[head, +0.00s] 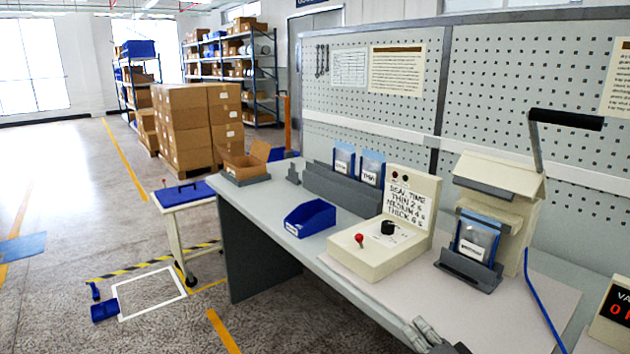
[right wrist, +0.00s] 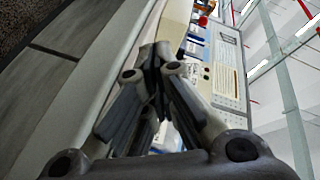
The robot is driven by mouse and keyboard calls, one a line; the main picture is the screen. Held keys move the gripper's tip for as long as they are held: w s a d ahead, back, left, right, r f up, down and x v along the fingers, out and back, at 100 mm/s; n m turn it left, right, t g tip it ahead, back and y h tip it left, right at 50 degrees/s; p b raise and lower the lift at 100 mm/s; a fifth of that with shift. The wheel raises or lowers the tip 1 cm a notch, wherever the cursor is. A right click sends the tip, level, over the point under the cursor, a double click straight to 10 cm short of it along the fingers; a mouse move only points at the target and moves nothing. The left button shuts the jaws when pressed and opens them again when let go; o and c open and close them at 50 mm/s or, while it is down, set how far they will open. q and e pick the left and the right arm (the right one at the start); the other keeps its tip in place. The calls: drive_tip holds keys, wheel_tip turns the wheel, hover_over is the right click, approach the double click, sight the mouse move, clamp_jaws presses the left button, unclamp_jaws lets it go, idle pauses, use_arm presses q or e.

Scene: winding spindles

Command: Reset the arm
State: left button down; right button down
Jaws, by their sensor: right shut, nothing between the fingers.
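My right gripper (head: 428,335) shows at the bottom edge of the head view, over the front edge of the workbench (head: 262,212). Only its finger end is in the frame; the rest of the arm is cut off. In the right wrist view its fingers (right wrist: 158,60) meet at the tips, shut with nothing between them. The beige control box (head: 372,256) with a red knob and a black dial stands on the bench beyond it. My left gripper is not in view.
A beige lever press (head: 500,178) holds a blue-edged pouch (head: 474,242) at the right. A blue bin (head: 310,218) and an open carton (head: 245,163) stand further left on the bench. A display box (head: 612,312) sits at the right edge. A pegboard (head: 380,110) closes off the back.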

drive_tip(key=s+a+f+n+g+h, duration=0.1)
drive_tip(key=s+f+n+g, duration=0.2)
drive_tip(key=s+f, duration=0.4)
drive_tip(key=s+a+f+n+g, duration=0.25)
drive_tip(key=s+f+g, duration=0.2)
drive_tip(key=s, duration=0.45)
drive_tip(key=s+d+f+n+g+h, duration=0.1)
drive_tip(key=s+f+n+g, duration=0.15)
drive_tip(key=s, duration=0.65)
drive_tip(key=s+d+f+n+g+h, duration=0.1)
drive_tip(key=s+d+n+g+h, duration=0.15)
drive_tip(key=s, duration=0.65)
wheel_tip(320, 180, down, 25)
drive_tip(key=s+n+g, duration=0.1)
drive_tip(key=s, duration=0.1)
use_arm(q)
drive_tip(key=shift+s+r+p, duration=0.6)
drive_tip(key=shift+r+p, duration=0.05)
use_arm(e)
drive_tip(key=s+d+f+g, duration=0.1)
drive_tip(key=s+d+f, duration=0.1)
drive_tip(key=s+f, duration=1.4)
drive_tip(key=shift+s+d+f, duration=0.15)
drive_tip(key=shift+s+f, duration=0.15)
drive_tip(key=shift+s, duration=0.15)
drive_tip(key=shift+g+y, duration=0.25)
drive_tip(key=c, duration=2.2)
unclamp_jaws()
